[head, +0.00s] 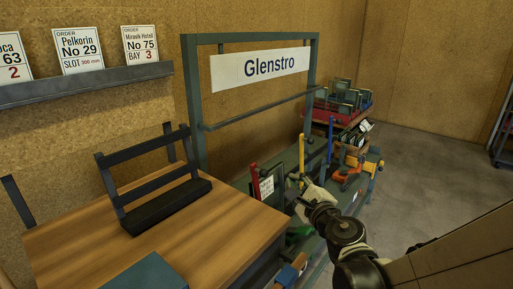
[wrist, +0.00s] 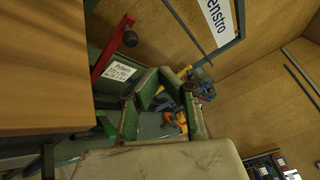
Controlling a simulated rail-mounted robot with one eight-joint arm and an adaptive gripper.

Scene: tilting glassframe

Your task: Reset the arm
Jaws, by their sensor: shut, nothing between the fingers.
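My gripper (head: 294,181) is at the end of my arm, in front of the green-grey station under the Glenstro sign. In the wrist view my gripper (wrist: 161,76) shows its two green fingers converging, shut with nothing held. It is near the red upright (head: 255,181) and the white label card (head: 266,187). In the wrist view the red upright (wrist: 112,48) and the card (wrist: 120,71) lie to the left of the fingers. Whether the fingertips touch the station cannot be told.
The wooden bench (head: 90,240) with a dark rack (head: 165,205) stands left. The Glenstro sign (head: 270,65) hangs in a frame behind. A yellow upright (head: 301,153), a blue upright (head: 330,140) and an orange tool (head: 350,172) are close by. Open floor (head: 425,170) lies right.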

